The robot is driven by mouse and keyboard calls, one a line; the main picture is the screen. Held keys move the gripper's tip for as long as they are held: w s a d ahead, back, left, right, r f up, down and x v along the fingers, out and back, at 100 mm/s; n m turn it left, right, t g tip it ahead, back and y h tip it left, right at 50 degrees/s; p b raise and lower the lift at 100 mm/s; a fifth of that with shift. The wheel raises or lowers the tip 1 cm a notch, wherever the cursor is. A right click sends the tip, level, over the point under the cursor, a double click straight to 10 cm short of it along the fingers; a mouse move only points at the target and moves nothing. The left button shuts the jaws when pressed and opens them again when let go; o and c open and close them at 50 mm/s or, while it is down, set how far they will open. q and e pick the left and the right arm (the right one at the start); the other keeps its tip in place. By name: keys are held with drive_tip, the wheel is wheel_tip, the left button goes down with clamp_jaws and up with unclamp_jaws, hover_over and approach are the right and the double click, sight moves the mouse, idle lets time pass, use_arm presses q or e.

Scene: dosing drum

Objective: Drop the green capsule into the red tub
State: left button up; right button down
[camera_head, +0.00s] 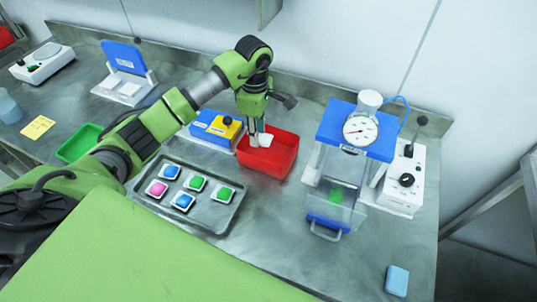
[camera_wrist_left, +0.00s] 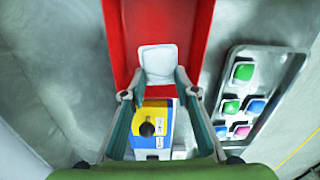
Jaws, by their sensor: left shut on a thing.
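The red tub (camera_head: 280,160) stands on the steel bench, right of the blue and yellow box; its red walls (camera_wrist_left: 194,25) also show in the left wrist view. My left gripper (camera_head: 258,134) points down over the tub, shut on a white-sided capsule (camera_head: 264,140). In the left wrist view the capsule (camera_wrist_left: 158,60) sits between the fingertips, above the tub. Only its white side shows, so its colour is hidden. Two green capsules (camera_head: 196,183) (camera_head: 224,193) lie in the metal tray. My right gripper is not in view.
The metal tray (camera_head: 213,222) also holds blue and pink capsules. The blue and yellow box (camera_head: 204,132) adjoins the tub. A dosing machine with a gauge (camera_head: 360,130) stands to the right. A green tray (camera_head: 76,146) is at left. The front right bench is mostly clear.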

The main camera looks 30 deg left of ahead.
use_arm(q)
drive_tip(key=shift+d, duration=0.1)
drive_tip(key=o, duration=0.7)
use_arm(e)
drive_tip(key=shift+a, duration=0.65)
use_arm(q)
drive_tip(key=shift+r, duration=0.25)
wheel_tip(320, 180, up, 11)
drive_tip(key=shift+r, duration=0.2)
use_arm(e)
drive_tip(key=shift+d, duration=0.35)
